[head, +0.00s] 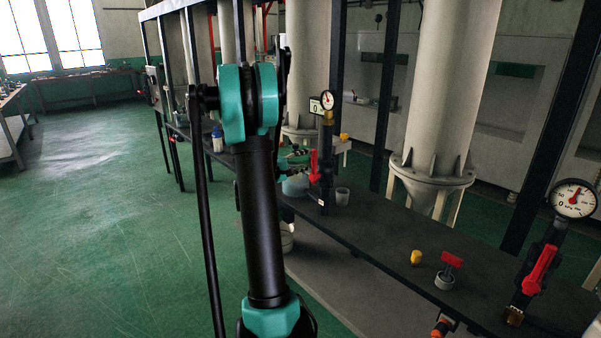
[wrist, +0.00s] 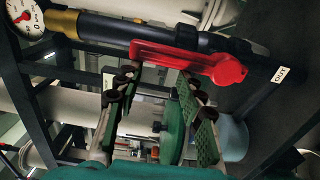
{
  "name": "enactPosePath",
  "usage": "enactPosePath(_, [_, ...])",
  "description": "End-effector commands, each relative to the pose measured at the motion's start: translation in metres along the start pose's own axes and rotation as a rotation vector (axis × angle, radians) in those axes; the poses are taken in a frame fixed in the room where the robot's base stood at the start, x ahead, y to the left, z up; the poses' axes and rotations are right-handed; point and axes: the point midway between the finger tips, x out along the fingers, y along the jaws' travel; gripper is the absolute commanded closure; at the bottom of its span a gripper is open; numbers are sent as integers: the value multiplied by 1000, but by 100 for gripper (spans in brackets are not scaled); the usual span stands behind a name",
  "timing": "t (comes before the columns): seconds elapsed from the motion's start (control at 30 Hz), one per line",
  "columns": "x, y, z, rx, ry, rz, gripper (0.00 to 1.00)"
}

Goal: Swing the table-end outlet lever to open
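A red outlet lever (wrist: 190,62) lies across the upper part of the wrist view, roughly along its dark pipe (wrist: 120,30). A tag (wrist: 279,74) marks the pipe beside its rounded end. My gripper (wrist: 158,88) is open, its two fingers apart and nothing between them. The fingertips are close to the lever; I cannot tell whether they touch it. In the head view a red lever (head: 314,166) hangs along a standpipe beyond my arm, and my gripper is mostly hidden there. Another red lever (head: 540,269) sits on a gauge standpipe at the near right end.
Pressure gauges (head: 574,199) top the standpipes; one shows in the wrist view (wrist: 25,18). The dark bench (head: 385,225) carries a yellow cap (head: 416,257), a red-handled fitting (head: 449,270) and a grey cup (head: 342,196). Large pale columns (head: 445,90) stand behind. Green floor (head: 100,220) at left is clear.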

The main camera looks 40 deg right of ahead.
Motion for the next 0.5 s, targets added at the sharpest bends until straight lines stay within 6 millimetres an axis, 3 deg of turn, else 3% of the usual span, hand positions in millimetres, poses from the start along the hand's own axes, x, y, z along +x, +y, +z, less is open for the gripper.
enactPosePath(0.03, [-7, -1, 8, -2, -13, 0, 60])
enactPosePath(0.5, [-47, -1, 4, 0, -7, 0, 60])
